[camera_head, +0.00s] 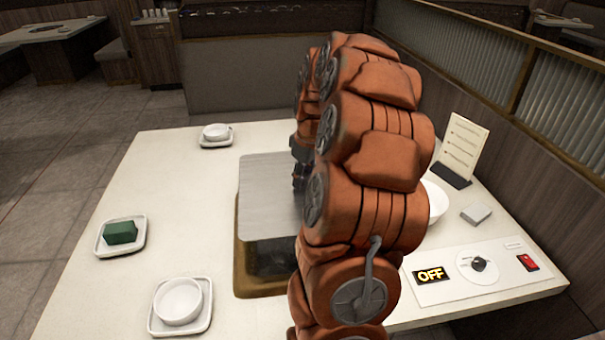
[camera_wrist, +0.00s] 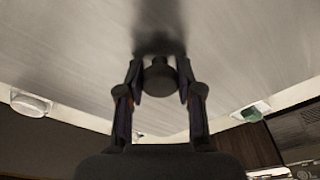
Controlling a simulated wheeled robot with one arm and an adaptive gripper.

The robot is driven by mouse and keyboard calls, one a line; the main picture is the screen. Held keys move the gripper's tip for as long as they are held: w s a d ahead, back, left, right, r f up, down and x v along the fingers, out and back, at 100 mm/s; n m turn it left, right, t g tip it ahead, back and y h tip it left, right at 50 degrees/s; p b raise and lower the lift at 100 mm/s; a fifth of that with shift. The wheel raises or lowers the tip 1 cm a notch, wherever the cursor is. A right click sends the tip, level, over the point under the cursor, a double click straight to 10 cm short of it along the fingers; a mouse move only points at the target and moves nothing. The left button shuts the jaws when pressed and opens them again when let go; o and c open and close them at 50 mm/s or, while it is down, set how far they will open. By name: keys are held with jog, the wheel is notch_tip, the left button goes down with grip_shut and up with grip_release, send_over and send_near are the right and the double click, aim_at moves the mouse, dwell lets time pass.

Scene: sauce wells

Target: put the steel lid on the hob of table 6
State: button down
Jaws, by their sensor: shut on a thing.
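The steel lid (camera_head: 262,190) is a flat brushed plate over the far part of the hob (camera_head: 245,289). The hob's brass rim shows at left and near side, and its dark near part is uncovered. The lid's right side is hidden behind my arm. The lid looks level; whether it is raised or touching I cannot tell. In the wrist view the lid (camera_wrist: 80,50) fills the upper part. My gripper (camera_wrist: 159,84) is shut on the lid's dark round knob (camera_wrist: 159,76), one finger each side. In the head view my gripper (camera_head: 299,182) is partly hidden.
On the white table (camera_head: 150,190) stand a green block (camera_head: 120,232) on a saucer and white bowls (camera_head: 178,301) (camera_head: 216,131) on saucers. At right are a menu stand (camera_head: 462,145), a small grey box (camera_head: 476,214) and a panel reading OFF (camera_head: 431,275). A wooden partition borders the right.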

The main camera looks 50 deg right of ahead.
aim_at(303, 188)
notch_tip(303, 188, down, 14)
jog(key=b, duration=0.6)
jog(key=shift+b, duration=0.35)
dwell(0.9)
jog(key=shift+f+b, duration=0.3)
jog(key=shift+f, duration=0.2)
dwell(0.7)
jog(key=c, duration=0.7)
grip_release()
jog(key=shift+o, duration=0.4)
jog(key=o, duration=0.6)
jog(key=shift+r, duration=0.2)
jog(key=shift+r+p, duration=0.8)
jog(key=shift+r, duration=4.5)
